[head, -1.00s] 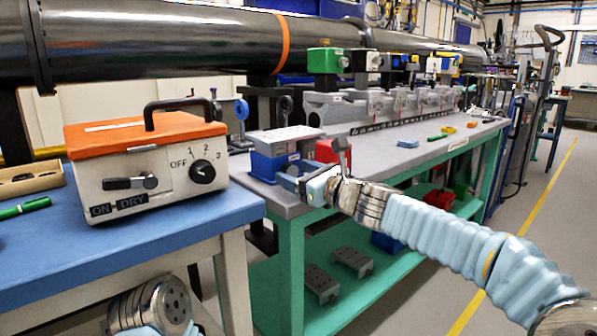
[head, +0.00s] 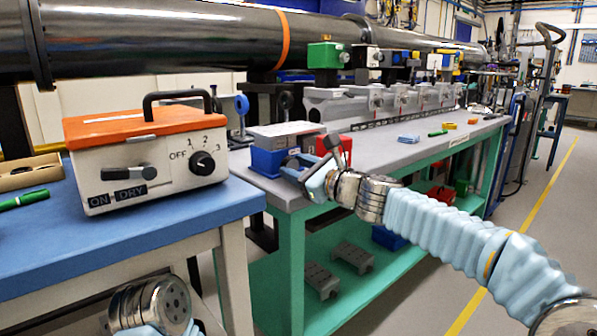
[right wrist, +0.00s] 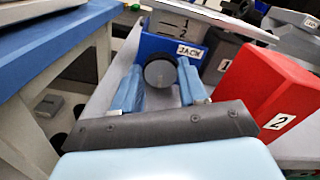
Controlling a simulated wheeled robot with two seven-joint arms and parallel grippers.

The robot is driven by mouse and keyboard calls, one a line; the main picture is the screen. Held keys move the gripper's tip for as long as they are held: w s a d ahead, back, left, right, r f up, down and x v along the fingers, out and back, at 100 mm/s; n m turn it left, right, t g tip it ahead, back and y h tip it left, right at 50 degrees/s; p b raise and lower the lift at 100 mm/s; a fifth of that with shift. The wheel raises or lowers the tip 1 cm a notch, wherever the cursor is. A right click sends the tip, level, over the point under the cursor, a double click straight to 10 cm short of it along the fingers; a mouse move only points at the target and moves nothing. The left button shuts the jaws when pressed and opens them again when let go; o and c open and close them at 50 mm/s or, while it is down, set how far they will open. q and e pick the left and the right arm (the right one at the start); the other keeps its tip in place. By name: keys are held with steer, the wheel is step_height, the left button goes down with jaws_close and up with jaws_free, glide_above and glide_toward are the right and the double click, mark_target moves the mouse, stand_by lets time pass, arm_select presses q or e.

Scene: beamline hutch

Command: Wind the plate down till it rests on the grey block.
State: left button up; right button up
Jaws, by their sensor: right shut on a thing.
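The blue jack (head: 265,161), labelled JACK, stands at the near left end of the grey-topped bench. It also shows in the right wrist view (right wrist: 157,45). My left gripper is out of view.
A red block (right wrist: 268,92) marked 2 stands close to the right of my gripper. An orange-topped control box (head: 150,160) sits on the blue table at left. A row of grey fixtures (head: 400,98) lines the bench's back.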

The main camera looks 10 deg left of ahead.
steer(key=o, duration=1.1)
steer(key=shift+c, duration=0.2)
steer(key=shift+s+d+f, duration=0.1)
steer(key=shift+s+d, duration=0.1)
steer(key=shift+d, duration=0.1)
steer(key=b+v, duration=0.3)
steer(key=v, duration=1)
